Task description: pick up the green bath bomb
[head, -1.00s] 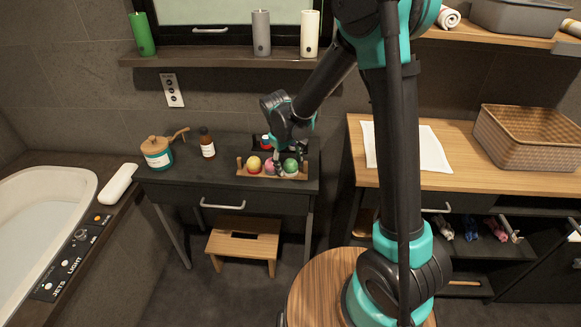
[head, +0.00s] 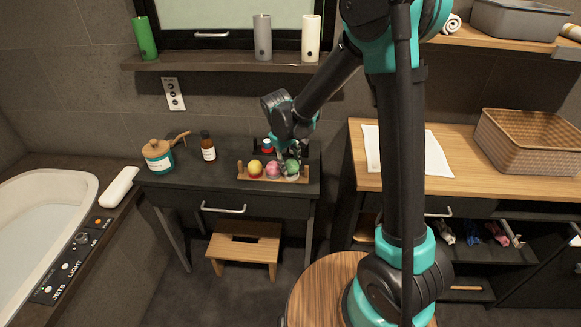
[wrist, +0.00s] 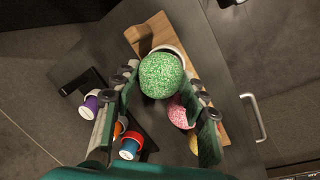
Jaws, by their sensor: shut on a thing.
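The green bath bomb (wrist: 162,76), a speckled ball, sits between the two fingers of my gripper (wrist: 165,92) in the wrist view. The fingers are shut on its sides. In the head view the green bath bomb (head: 292,166) is at the right end of a small wooden tray (head: 246,177), partly covered by my gripper (head: 289,158). A pale round rim shows just below it; the ball looks slightly raised above this. A pink bath bomb (head: 273,169) and a yellow one (head: 255,167) sit in the tray to its left.
The dark vanity table (head: 222,182) also holds a teal jar (head: 157,157), a brown bottle (head: 208,147) and a red-topped bottle (head: 267,146). A shelf with candles (head: 263,38) is above. A wooden counter with a wicker basket (head: 530,140) stands at right.

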